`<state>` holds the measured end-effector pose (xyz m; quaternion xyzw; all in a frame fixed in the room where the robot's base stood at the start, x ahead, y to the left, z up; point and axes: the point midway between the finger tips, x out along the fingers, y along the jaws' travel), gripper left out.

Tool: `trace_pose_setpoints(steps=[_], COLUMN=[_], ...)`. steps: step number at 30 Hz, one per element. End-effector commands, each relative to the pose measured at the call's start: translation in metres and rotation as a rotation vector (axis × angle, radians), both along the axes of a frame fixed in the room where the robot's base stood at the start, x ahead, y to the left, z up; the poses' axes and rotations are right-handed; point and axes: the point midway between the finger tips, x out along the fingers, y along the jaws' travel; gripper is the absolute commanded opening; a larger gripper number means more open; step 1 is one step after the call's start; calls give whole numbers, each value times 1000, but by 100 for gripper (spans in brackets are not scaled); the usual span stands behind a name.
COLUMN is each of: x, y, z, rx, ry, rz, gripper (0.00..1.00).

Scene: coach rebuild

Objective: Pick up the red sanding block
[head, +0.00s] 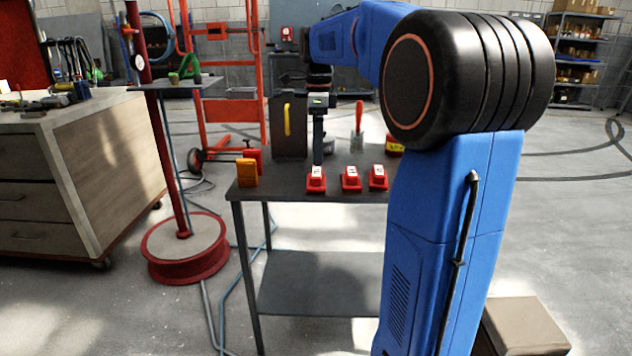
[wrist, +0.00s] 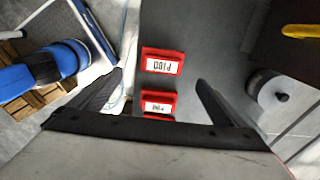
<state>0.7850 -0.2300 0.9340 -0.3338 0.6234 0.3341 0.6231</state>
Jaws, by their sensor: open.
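Three red blocks with white labels stand in a row near the front edge of a dark table (head: 285,193): a left one (head: 316,182), a middle one (head: 351,181) and a right one (head: 378,180). The wrist view shows the left block (wrist: 162,63), the middle block (wrist: 158,102) and a sliver of the right one behind my gripper's base. The labels start with P; the rest is hard to read. My gripper (head: 318,158) points down above and behind the left block. Its fingers (wrist: 160,78) are open and empty, apart from the blocks below.
An orange item (head: 247,173) stands at the table's left end, with a red one behind it. A dark case with a yellow handle (head: 288,120) and a can with a red-handled brush (head: 357,140) stand at the back. My arm hides the table's right part.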

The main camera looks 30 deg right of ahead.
Motion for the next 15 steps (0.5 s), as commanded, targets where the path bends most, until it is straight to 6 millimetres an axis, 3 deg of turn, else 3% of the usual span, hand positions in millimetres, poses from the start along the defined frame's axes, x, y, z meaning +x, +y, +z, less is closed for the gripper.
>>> trace_pose_setpoints(steps=[6,15], x=[0,2], y=[0,1], z=[-32,-52], rx=[1,1], ry=[1,1], rz=[1,1], gripper=[96,96])
